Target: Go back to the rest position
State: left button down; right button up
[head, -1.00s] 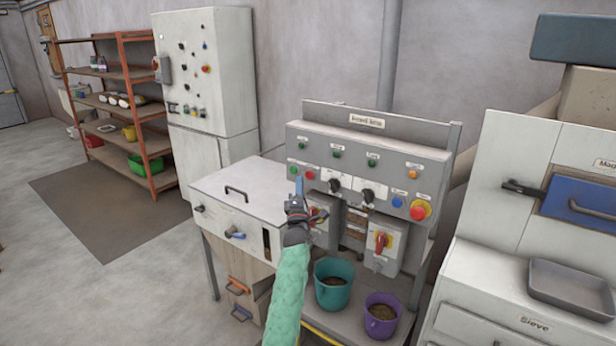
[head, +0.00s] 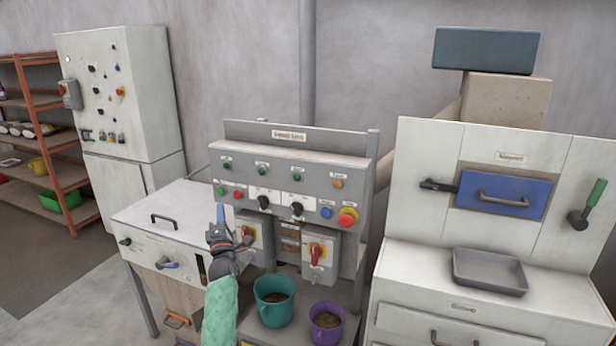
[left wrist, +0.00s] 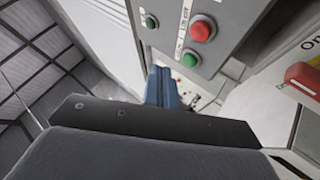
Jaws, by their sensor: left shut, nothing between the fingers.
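My left gripper (head: 221,214) is in front of the grey control panel (head: 288,177), near its lower left part. Its blue fingers are shut and empty, pointing up. In the left wrist view the shut blue fingers (left wrist: 162,88) show just below a green button (left wrist: 150,21) and a red button (left wrist: 200,30). I cannot tell whether they touch the panel. My green-sleeved left forearm reaches up from the bottom of the head view. My right gripper is not in view.
A teal bucket (head: 273,301) and a purple bucket (head: 326,321) stand below the panel. A white cabinet with a grey tray (head: 489,271) is at right. A white hopper box (head: 172,229) is at left, with a tall cabinet (head: 121,95) and orange shelf (head: 40,139) behind.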

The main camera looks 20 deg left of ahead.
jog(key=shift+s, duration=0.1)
